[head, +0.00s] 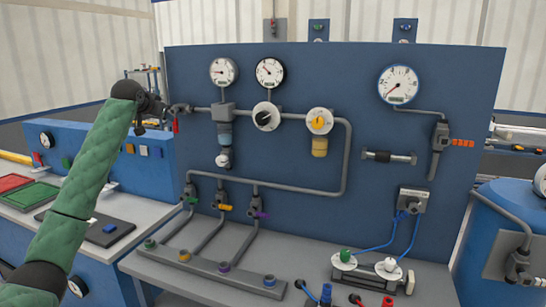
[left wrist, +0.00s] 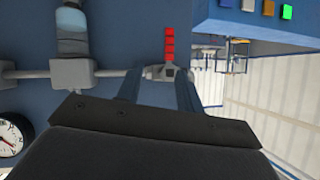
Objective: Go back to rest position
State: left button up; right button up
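My left gripper (head: 163,108), at the end of a green-sleeved arm, is raised at the left edge of the blue pipe panel (head: 280,165). It is beside the grey valve with a red handle (head: 175,124) on the upper pipe. In the left wrist view its two dark blue fingers (left wrist: 160,88) are spread apart, with the grey valve body at the pipe's end between or just beyond their tips. The red handle (left wrist: 169,46) sticks out past them. Whether a finger touches the valve cannot be told. My right gripper is not in view.
Round gauges (head: 223,71), knobs and grey pipes cover the panel. A grey bench (head: 215,290) with pipe fittings stands below it. A side bench (head: 110,240) at the left holds red and green trays (head: 33,195). A blue tank (head: 500,240) stands at the right.

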pick_arm(q)
jog(key=s+d+r+y, duration=0.1)
jog(key=s+d+r, duration=0.1)
jog(key=s+d, duration=0.45)
jog(key=s+d+f, duration=0.7)
jog(key=s+f, duration=0.4)
jog(key=f, duration=0.3)
jog(key=s+d+f+g, duration=0.3)
jog(key=s+f, duration=1.3)
jog(key=s, duration=0.2)
jog(key=s+d+f+n+g, duration=0.1)
jog(key=s+d+f+g, duration=0.2)
jog(key=s+f, duration=1.4)
jog(key=s+d+f+n+g+h, duration=0.1)
jog(key=s+d+f+g, duration=0.2)
jog(key=s+f, duration=1.4)
jog(key=shift+s+g, duration=0.6)
jog(key=shift+s, duration=0.65)
jog(key=shift+d+f, duration=0.1)
jog(key=shift+d, duration=0.05)
